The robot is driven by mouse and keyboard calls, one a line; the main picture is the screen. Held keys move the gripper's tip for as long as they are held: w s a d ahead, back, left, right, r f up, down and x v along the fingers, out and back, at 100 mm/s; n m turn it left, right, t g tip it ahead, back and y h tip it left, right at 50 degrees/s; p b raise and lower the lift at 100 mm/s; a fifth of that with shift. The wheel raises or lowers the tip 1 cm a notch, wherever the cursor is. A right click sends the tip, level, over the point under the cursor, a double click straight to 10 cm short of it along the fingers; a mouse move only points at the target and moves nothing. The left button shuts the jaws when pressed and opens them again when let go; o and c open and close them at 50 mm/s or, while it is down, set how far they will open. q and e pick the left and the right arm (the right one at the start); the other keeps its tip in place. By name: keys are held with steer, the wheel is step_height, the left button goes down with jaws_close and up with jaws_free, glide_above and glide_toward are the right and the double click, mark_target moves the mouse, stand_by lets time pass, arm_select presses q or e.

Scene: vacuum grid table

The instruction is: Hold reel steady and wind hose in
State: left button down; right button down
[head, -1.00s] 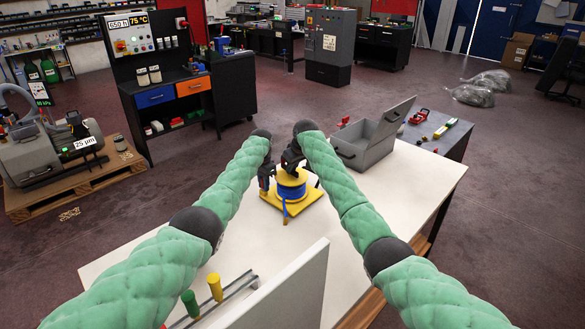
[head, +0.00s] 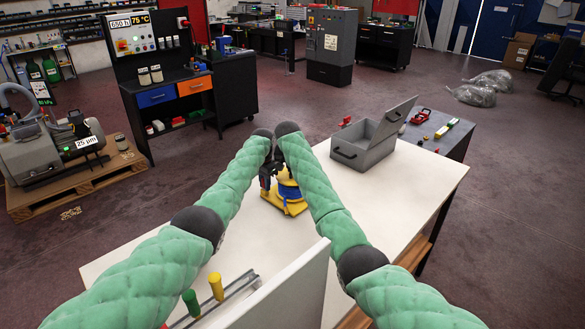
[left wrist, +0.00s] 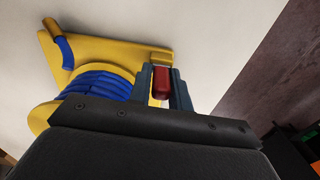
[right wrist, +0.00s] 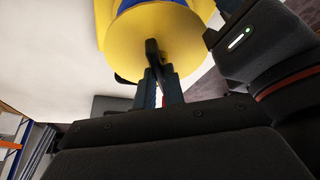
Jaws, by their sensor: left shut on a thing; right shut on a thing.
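The hose reel, with blue hose (head: 289,191) wound on it, stands on a yellow base (head: 296,210) on the white table. The left wrist view shows the blue windings (left wrist: 105,85) and a loose hose end with a yellow tip (left wrist: 52,27) lying over the base. My left gripper (left wrist: 161,75) is shut on a red grip (left wrist: 161,86) at the base's edge. My right gripper (right wrist: 160,85) is shut on a dark crank handle (right wrist: 152,52) at the reel's yellow flange (right wrist: 135,40). In the head view my right arm hides part of the reel and the right gripper.
A grey open-lidded box (head: 366,148) stands on the table's far right. A pale upright panel (head: 285,290) and yellow and green handles (head: 216,286) are at the near edge.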

steer(key=shift+a+m, duration=0.1)
steer(key=shift+m, duration=0.5)
steer(key=shift+h, duration=0.3)
steer(key=c, duration=1.5)
jaws_free()
